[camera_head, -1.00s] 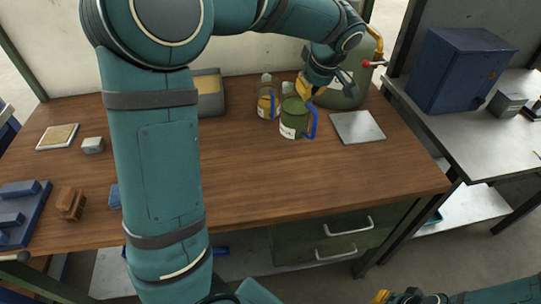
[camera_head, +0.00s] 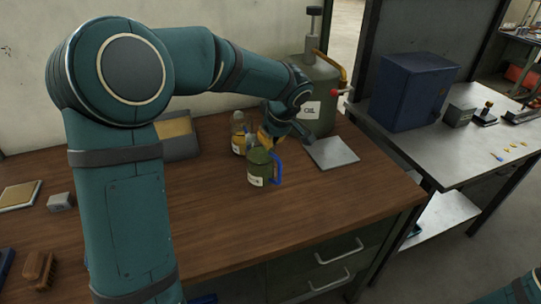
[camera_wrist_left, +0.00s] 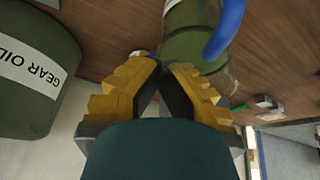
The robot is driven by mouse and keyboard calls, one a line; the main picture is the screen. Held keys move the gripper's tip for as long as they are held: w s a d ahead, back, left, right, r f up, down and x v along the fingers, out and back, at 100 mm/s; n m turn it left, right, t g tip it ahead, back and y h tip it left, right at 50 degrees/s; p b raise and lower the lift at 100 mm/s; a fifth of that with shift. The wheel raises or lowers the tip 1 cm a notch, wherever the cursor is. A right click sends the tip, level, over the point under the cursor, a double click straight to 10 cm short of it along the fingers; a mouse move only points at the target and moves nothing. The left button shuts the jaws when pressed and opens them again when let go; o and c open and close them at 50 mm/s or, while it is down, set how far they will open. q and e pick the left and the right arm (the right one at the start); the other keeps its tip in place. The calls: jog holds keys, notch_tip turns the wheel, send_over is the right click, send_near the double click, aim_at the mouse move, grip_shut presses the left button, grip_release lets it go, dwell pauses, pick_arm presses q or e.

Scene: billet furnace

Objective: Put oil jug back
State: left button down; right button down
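The oil jug (camera_head: 258,170), dark green with a pale label and a blue handle, stands upright on the wooden bench. In the left wrist view the jug (camera_wrist_left: 188,45) lies just beyond the fingertips, its blue handle toward the camera. My left gripper (camera_head: 270,140) is at the far side of the jug, close to its top. Its yellow fingers (camera_wrist_left: 163,68) come together with nothing seen between them; whether one touches the jug is unclear.
A small amber bottle (camera_head: 238,140) stands behind the jug. A blue cabinet (camera_head: 415,90) sits on the right-hand bench.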

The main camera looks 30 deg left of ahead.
pick_arm(q)
notch_tip(320, 180, down, 4)
jog(key=shift+f+b, duration=0.2)
jog(key=shift+b, duration=0.2)
jog(key=shift+r, duration=0.1)
jog(key=shift+f, duration=0.2)
jog(key=c, duration=1.1)
grip_release()
jog(key=shift+c, duration=0.2)
jog(key=shift+r, duration=0.1)
